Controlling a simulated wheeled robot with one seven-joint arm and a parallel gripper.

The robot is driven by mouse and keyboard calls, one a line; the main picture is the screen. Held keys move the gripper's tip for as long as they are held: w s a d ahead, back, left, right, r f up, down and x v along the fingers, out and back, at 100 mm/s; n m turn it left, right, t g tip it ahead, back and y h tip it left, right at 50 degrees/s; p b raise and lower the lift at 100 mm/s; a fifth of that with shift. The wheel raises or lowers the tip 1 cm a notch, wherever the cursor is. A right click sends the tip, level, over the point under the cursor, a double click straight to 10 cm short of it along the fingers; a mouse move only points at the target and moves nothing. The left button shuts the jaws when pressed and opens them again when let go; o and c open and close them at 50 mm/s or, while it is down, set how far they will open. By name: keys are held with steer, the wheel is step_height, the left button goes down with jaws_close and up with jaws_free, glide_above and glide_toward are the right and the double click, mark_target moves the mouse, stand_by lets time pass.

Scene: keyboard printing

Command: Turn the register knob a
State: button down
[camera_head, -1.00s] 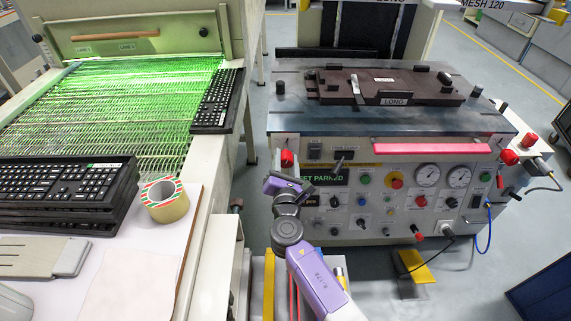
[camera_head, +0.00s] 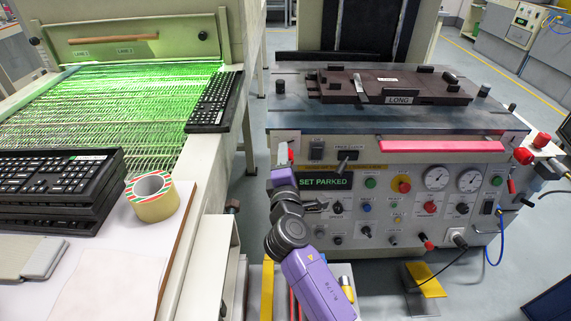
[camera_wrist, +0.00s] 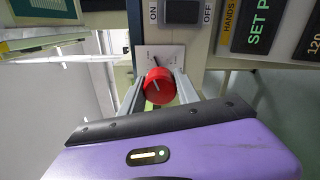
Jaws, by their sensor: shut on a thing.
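The register knob a is a round red knob (camera_wrist: 158,86) with a white pointer line, on a pale plate at the left end of the machine's front. In the wrist view it sits between the two fingers of my gripper (camera_wrist: 157,94), which are shut on it from both sides. The pointer line lies nearly level, tilted slightly, in that view. In the head view my gripper (camera_head: 283,158) reaches up to the panel's left edge and covers most of the knob; only a little red shows there.
The machine panel carries a "SET PARKED" display (camera_head: 323,182), several knobs and two gauges. A black rocker switch (camera_wrist: 181,11) sits close to the knob. A red-pink bar (camera_head: 440,146) juts out above the panel. At left, a white table holds stacked keyboards (camera_head: 60,190) and a tape roll (camera_head: 152,196).

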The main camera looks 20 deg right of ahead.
steer(key=shift+f+m+b, duration=0.1)
steer(key=shift+m+b, duration=0.25)
steer(key=shift+m, duration=0.25)
steer(key=c, duration=0.9)
jaws_free()
steer(key=v, duration=0.7)
steer(key=shift+s+p, duration=0.35)
steer(key=shift+s, duration=0.05)
steer(key=shift+s+a, duration=0.1)
